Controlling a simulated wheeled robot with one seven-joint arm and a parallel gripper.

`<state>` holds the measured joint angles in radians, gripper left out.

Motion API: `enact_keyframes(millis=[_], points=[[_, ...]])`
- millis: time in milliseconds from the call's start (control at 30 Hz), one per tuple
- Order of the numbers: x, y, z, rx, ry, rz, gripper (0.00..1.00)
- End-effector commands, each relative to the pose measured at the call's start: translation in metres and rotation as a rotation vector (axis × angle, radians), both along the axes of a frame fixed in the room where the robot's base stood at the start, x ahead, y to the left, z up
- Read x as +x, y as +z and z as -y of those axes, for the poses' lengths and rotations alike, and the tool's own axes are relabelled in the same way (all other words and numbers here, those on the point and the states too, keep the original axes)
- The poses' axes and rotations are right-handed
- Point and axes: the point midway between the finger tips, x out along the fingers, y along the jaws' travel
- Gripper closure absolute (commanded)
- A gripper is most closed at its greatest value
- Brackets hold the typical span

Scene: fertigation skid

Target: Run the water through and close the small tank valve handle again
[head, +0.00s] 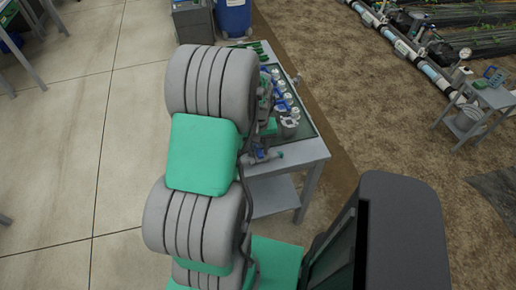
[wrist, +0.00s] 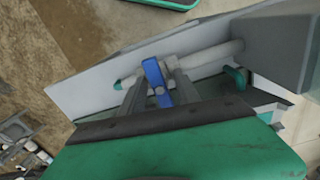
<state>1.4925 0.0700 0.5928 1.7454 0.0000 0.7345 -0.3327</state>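The small tank valve handle (wrist: 157,82) is blue and sits on a grey pipe with a valve body, in the middle of the wrist view. My gripper (wrist: 157,78) reaches to it with one finger on each side of the blue handle. The fingers stand apart with the handle between them; whether they press on it is not clear. In the head view a blue handle (head: 259,153) shows at the near edge of the skid table, beside my arm. My arm hides much of the gripper there.
The grey table (head: 289,166) carries several blue-and-white valves, a grey canister (head: 289,127) and green parts. A blue drum (head: 233,18) stands behind it. A small side table (head: 492,98) with a bucket stands right, near white pipes (head: 407,50). The tiled floor at left is largely clear.

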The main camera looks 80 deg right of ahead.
Motion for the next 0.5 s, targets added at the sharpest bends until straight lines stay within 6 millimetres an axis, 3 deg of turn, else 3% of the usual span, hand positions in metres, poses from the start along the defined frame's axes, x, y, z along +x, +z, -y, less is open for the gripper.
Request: enact_keyframes(millis=[300,500], points=[[0.0,0.002,0.0,-0.001,0.001,0.0,0.55],[0.0,0.032,0.001,-0.003,0.002,0.0,0.55]])
